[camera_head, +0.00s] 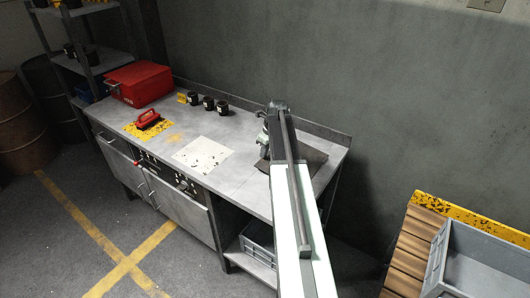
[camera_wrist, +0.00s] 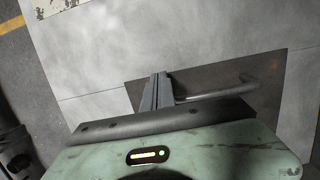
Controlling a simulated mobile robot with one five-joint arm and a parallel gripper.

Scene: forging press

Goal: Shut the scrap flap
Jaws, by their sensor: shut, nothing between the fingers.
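A dark square plate (camera_head: 312,162), which looks like the scrap flap, is at the right end of the grey bench top. It also shows in the wrist view (camera_wrist: 262,72), with a grey rod-like handle (camera_wrist: 225,92) across it. I cannot tell whether the flap lies flat or is tilted. My gripper (camera_wrist: 162,76) is shut and empty. Its fingers appear over the plate's left part, beside the handle's left end; contact is unclear. In the head view my arm hides part of the plate and most of the gripper.
The bench (camera_head: 240,180) carries a red toolbox (camera_head: 138,84), a red-handled tool (camera_head: 148,119), several dark cups (camera_head: 208,103) and a worn white patch (camera_head: 203,154). A wall stands behind. A grey crate (camera_head: 480,262) is at right. Floor in front of the bench is clear.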

